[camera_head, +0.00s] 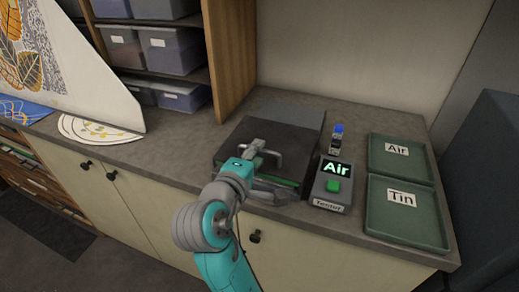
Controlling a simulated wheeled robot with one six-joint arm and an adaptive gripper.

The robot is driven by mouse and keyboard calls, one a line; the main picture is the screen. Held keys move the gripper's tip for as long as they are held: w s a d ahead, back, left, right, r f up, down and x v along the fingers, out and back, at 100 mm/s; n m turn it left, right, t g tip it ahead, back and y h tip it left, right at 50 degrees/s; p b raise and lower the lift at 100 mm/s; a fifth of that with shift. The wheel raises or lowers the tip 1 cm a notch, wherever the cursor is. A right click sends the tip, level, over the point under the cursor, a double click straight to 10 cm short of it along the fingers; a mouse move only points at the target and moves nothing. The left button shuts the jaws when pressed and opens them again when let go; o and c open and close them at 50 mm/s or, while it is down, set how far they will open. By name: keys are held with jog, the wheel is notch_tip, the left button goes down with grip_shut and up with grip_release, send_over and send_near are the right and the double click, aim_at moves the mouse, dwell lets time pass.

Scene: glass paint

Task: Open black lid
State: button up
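A black box with a flat black lid (290,112) sits on the grey counter in the middle of the view. The lid looks down over the box. My gripper (266,158) is at the front part of the box, over the lid's front edge. A pale metal bar, perhaps a handle, shows beside the fingers, and I cannot tell whether they touch it. A green strip shows low at the box's front. My gripper and wrist hide much of the front left side, and the finger opening is unclear.
A tester (333,186) with a lit "Air" screen and green button stands right of the box. A small blue-capped bottle (337,139) is behind it. Green trays marked "Air" (402,158) and "Tin" (405,215) lie at the right. A wooden shelf (230,50) rises behind.

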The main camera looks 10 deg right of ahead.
aim_at(269, 144)
jog(key=shift+x, duration=1.3)
jog(key=shift+c, duration=0.2)
grip_shut()
